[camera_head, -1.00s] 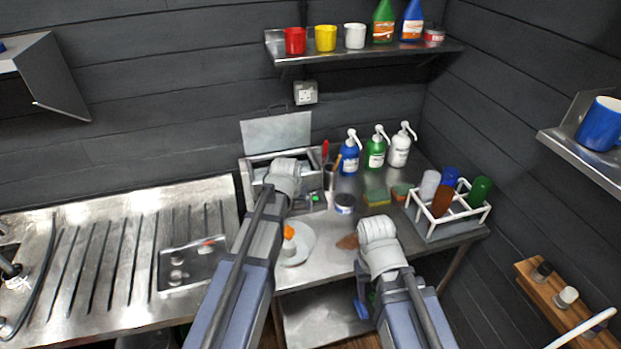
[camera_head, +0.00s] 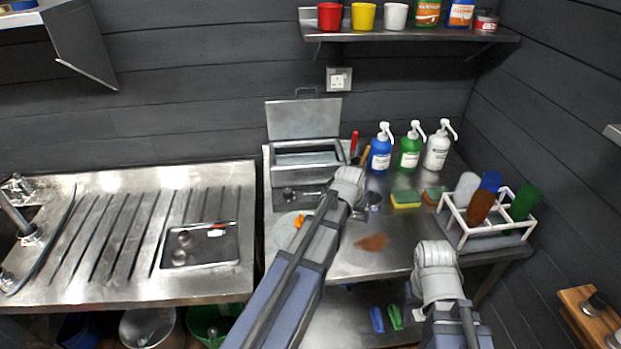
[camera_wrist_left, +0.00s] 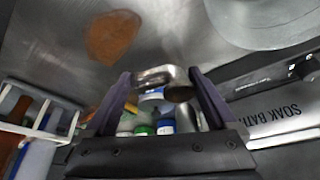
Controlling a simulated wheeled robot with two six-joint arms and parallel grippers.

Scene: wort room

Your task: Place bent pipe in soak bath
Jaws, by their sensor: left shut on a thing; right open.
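The bent pipe (camera_wrist_left: 158,75), a short shiny metal elbow, is between the fingers of my left gripper (camera_wrist_left: 160,82) in the left wrist view. The gripper is shut on it, above the steel bench. In the head view the pipe is hidden by my left arm. The soak bath (camera_head: 308,178) is a steel box with its lid raised at the back left of the bench. My left gripper (camera_head: 350,188) is to the right of its front, apart from it. Its lettering (camera_wrist_left: 280,114) shows in the left wrist view. My right gripper (camera_head: 425,292) is open, low at the bench's front edge; its fingers are mostly hidden.
A round plate (camera_head: 280,235) with an orange item is partly behind my left arm. A brown patch (camera_head: 373,242) lies on the bench. Pump bottles (camera_head: 409,150), sponges (camera_head: 406,199) and a white rack (camera_head: 470,238) stand right. A sink drainer (camera_head: 120,250) is left.

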